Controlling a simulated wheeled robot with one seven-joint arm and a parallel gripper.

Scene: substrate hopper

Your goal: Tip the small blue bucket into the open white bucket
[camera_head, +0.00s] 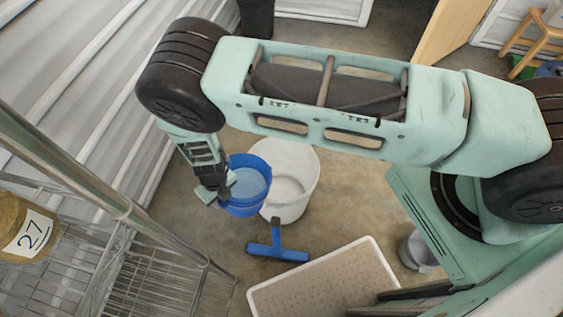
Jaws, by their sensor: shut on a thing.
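The small blue bucket (253,181) is in the head view, left of centre, with its open top facing up and pale blue contents or inner floor showing. My gripper (218,193) is shut on its left rim. The open white bucket (293,204) stands on the floor just right of and behind the blue bucket. The blue bucket overlaps the white bucket's left side in the picture; I cannot tell whether they touch. The white bucket looks empty in the part that shows. The blue bucket looks about upright.
A blue squeegee-like tool (277,247) lies on the floor in front of the buckets. A white-rimmed tray (376,258) is at the lower middle. A grey pail (418,252) stands right of it. A wire rack (150,270) with a jar labelled 27 (28,232) is at left.

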